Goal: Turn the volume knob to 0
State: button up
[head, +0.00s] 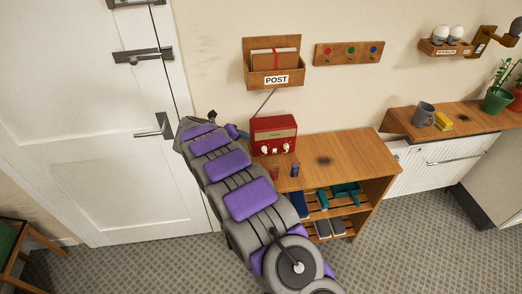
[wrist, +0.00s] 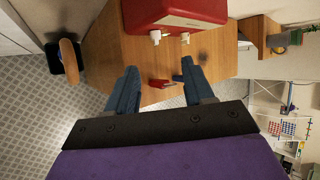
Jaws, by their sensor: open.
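The red radio (head: 274,135) stands on the wooden bench near the wall. It has two pale knobs on its front, a left knob (head: 264,151) and a right knob (head: 287,148). I cannot read their markings or tell which one is the volume knob. In the wrist view the radio (wrist: 185,12) is at the top, with the left knob (wrist: 154,37) and right knob (wrist: 185,38) beyond the fingertips. My gripper (wrist: 160,68) is open and empty, its two blue fingers apart and clear of both knobs.
The wooden bench (head: 345,157) holds a small red item (head: 275,172) and a small blue item (head: 295,170) before the radio. A post box (head: 275,76) hangs above. A white door (head: 85,120) is at left.

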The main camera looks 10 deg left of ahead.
jog(key=f, duration=0.1)
jog(key=b, duration=0.2)
send_near(263, 150)
jog(key=shift+g, duration=0.3)
jog(key=x, duration=0.7)
jog(key=shift+w+a, duration=0.1)
jog(key=shift+w, duration=0.05)
jog(key=shift+x, duration=0.95)
jog(key=shift+c, duration=0.4)
grip_shut()
